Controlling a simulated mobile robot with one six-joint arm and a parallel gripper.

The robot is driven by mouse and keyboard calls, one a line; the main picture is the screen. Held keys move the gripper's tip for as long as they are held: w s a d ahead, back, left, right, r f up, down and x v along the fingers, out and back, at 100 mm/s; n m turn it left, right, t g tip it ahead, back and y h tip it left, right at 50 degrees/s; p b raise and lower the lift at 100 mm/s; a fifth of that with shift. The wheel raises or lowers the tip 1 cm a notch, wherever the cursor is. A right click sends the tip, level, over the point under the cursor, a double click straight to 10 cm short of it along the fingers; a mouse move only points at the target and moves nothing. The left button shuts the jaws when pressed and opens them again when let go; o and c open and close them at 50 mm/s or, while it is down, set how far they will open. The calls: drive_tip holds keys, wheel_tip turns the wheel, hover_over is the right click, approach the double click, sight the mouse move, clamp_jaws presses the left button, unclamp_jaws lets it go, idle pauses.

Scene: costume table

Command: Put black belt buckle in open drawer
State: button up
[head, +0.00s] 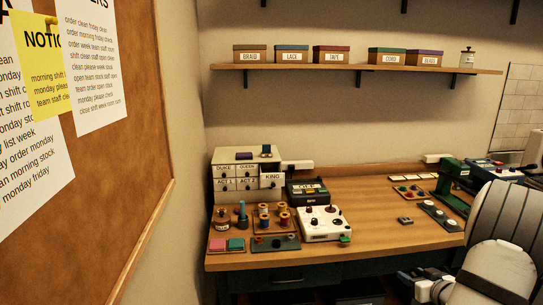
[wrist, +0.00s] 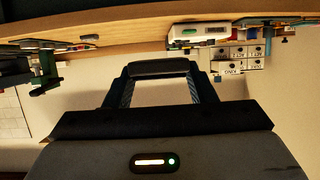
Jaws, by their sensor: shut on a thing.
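In the wrist view, which is upside down, my gripper (wrist: 159,72) is shut on a black bar-like thing, which looks like the black belt buckle (wrist: 158,67). It spans the gap between the two fingertips, held in the air in front of the table. The small white drawer cabinet (head: 235,157) stands at the table's back left. Its drawer marked KING (head: 272,180) sticks out past the others and looks open; its inside is hidden. It also shows in the wrist view (wrist: 233,70), apart from my gripper. I cannot make out my fingertips in the head view.
A dark labelled box (head: 307,192) and a white knobbed panel (head: 325,224) stand right of the cabinet. Spool trays (head: 275,219) stand in front. A small grey block (head: 405,220) lies on mostly bare wood (head: 370,220). A green device (head: 449,176) stands at right.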

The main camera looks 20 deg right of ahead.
drive_tip(key=w+a+f+n+y, duration=0.1)
drive_tip(key=w+a+f, duration=0.1)
drive_tip(key=w+a, duration=0.85)
drive_tip(key=w+a+f, duration=0.3)
drive_tip(key=w+a, duration=0.4)
drive_tip(key=a, duration=0.7)
drive_tip(key=a+f, duration=0.4)
drive_tip(key=a, duration=1.2)
drive_tip(key=v, duration=0.5)
drive_tip(key=shift+s+a, duration=0.15)
drive_tip(key=shift+a, duration=0.2)
drive_tip(key=shift+r, duration=0.1)
